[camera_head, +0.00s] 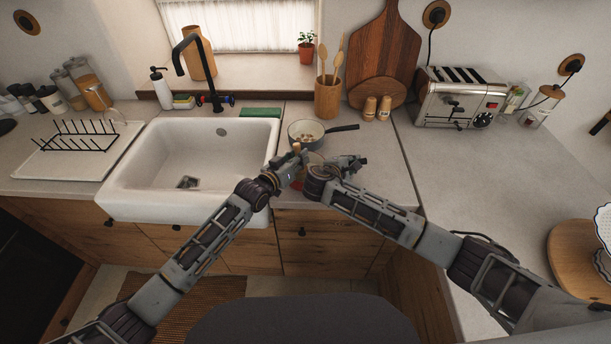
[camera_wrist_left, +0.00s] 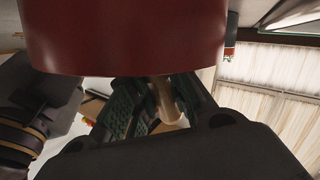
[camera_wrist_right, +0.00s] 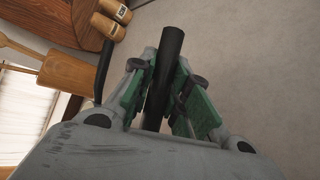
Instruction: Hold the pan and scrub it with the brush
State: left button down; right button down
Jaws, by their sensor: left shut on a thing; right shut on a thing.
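My left gripper (camera_head: 297,167) is shut on the brush, whose pale handle (camera_wrist_left: 164,98) passes between its pads in the left wrist view. The brush's brown end (camera_head: 297,148) sticks up above the gripper; its bristles are hidden. My right gripper (camera_head: 345,163) is shut on a black handle (camera_wrist_right: 165,70), which appears to be the pan's. The dark red pan (camera_wrist_left: 125,35) fills the top of the left wrist view, close to the left gripper. In the head view the pan is mostly hidden by the grippers. I cannot tell whether brush and pan touch.
A pot (camera_head: 304,139) with a black handle stands on the counter just behind my grippers. The white sink (camera_head: 149,192) is to the left. A wooden utensil holder (camera_head: 328,101), two shakers and a toaster (camera_head: 458,98) stand behind. The right counter (camera_head: 480,185) has free room.

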pick_arm(q)
jog(key=shift+x, duration=1.1)
jog(key=shift+d, duration=0.1)
jog(key=shift+d+r, duration=0.1)
jog(key=shift+d, duration=0.95)
jog(key=shift+s+d+r, duration=0.1)
jog(key=shift+s+d, duration=0.5)
jog(key=shift+s, duration=0.35)
jog(key=shift+r, duration=0.2)
notch_tip(320, 180, up, 7)
jog(key=shift+f, duration=0.15)
dwell(0.6)
dwell(0.4)
